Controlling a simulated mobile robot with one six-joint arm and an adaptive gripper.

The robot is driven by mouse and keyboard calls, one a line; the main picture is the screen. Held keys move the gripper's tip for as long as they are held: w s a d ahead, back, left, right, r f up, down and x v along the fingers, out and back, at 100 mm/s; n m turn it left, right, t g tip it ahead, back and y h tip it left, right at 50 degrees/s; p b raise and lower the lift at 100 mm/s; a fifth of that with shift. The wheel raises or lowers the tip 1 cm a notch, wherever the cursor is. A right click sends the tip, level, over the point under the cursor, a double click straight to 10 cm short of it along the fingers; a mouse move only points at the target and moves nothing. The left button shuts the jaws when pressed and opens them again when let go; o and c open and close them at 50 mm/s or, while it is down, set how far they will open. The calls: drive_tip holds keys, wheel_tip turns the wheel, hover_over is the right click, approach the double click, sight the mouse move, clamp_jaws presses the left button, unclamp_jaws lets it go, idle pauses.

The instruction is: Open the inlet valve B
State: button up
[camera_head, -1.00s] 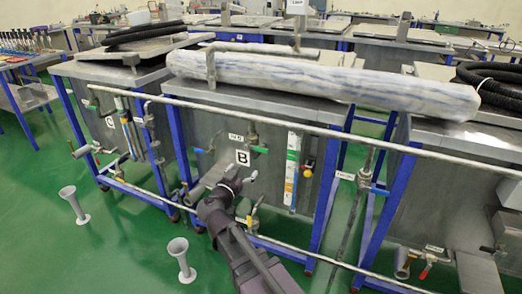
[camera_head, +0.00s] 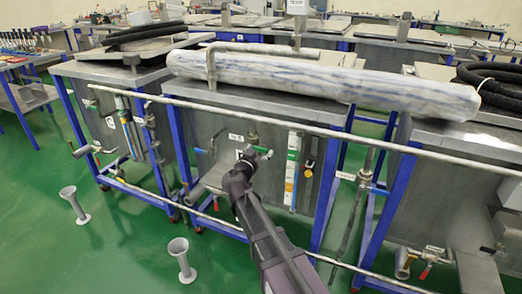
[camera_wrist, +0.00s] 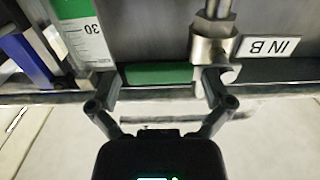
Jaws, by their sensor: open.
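The inlet valve B shows in the wrist view as a metal valve body (camera_wrist: 211,45) with a green lever handle (camera_wrist: 158,73) lying crosswise. A white label reading "IN B" (camera_wrist: 270,47) is beside the valve. My gripper (camera_wrist: 160,80) is open, with one finger near each end of the green handle. I cannot tell whether the fingers touch it. In the head view my gripper (camera_head: 257,154) is raised in front of the middle tank, at the valve, and hides most of the handle and part of the B sign.
A level gauge with a green and white scale (camera_wrist: 82,35) stands close to my left finger. A long horizontal pipe (camera_head: 300,128) crosses in front of the tanks. A wrapped roll (camera_head: 320,80) lies on top. Lower pipes and valves surround my arm.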

drive_tip(key=shift+w+d, duration=0.15)
drive_tip(key=shift+w, duration=0.15)
drive_tip(key=c, duration=1.1)
